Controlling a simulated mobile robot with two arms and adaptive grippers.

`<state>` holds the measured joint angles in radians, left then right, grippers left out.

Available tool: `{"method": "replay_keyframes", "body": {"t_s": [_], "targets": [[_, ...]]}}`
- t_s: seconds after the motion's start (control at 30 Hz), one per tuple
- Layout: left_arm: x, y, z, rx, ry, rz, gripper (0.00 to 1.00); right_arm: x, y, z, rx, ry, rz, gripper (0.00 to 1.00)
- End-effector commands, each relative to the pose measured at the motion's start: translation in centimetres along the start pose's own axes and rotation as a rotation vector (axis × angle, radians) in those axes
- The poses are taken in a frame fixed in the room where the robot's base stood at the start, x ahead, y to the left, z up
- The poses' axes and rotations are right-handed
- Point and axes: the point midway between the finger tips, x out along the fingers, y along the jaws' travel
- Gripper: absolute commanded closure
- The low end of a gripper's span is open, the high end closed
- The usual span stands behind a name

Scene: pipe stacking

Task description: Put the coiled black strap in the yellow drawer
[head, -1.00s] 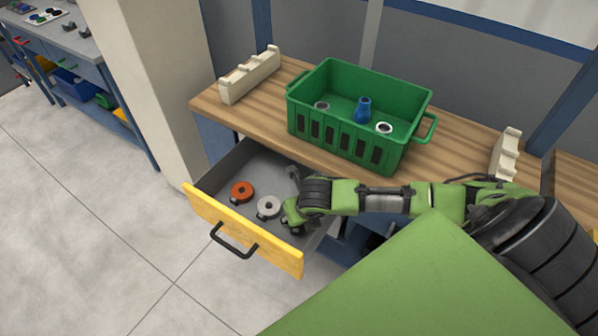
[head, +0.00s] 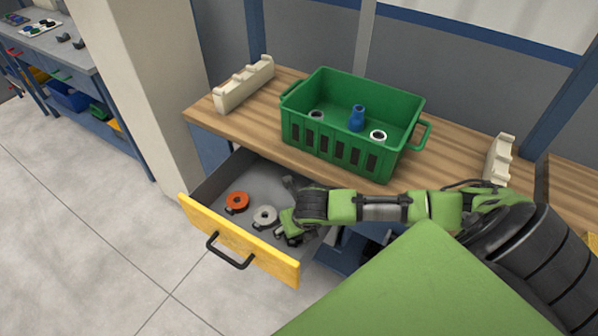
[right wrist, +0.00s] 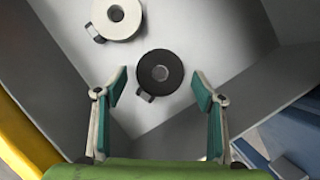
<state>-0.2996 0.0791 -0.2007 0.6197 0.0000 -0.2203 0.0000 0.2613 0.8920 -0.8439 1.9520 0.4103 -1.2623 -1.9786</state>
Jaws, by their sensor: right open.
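The yellow-fronted drawer (head: 275,262) is pulled open below the bench, and its grey inside also shows in the right wrist view (right wrist: 220,35). The coiled black strap (right wrist: 174,75) lies flat on the drawer floor. It is hidden behind my gripper in the head view. My right gripper (head: 287,234) is down in the right part of the drawer. In the right wrist view the gripper (right wrist: 160,84) is open, its fingers on either side of the black coil with gaps, not touching it. My left gripper is not in view.
A white coil (head: 258,219) and an orange coil (head: 230,204) lie in the drawer, left of my gripper. A green crate (head: 320,150) holding a blue piece (head: 357,120) and grey rings stands on the wooden bench (head: 215,112). Cream racks (head: 243,88) flank it.

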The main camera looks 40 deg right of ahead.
Motion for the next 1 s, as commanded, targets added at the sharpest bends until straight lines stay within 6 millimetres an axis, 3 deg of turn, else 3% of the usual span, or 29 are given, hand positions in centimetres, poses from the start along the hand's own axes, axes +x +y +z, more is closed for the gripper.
{"method": "replay_keyframes", "body": {"t_s": [0.3,0.5,1.0], "targets": [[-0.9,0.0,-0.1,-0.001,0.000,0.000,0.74,-7.0,0.0,0.2,-0.001,-0.003,0.001,0.37],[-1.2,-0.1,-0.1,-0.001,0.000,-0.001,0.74,-9.7,0.0,0.1,0.000,-0.001,0.001,0.37],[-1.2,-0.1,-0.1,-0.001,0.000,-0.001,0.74,-10.5,0.0,0.0,0.001,0.000,0.000,0.37]]}}
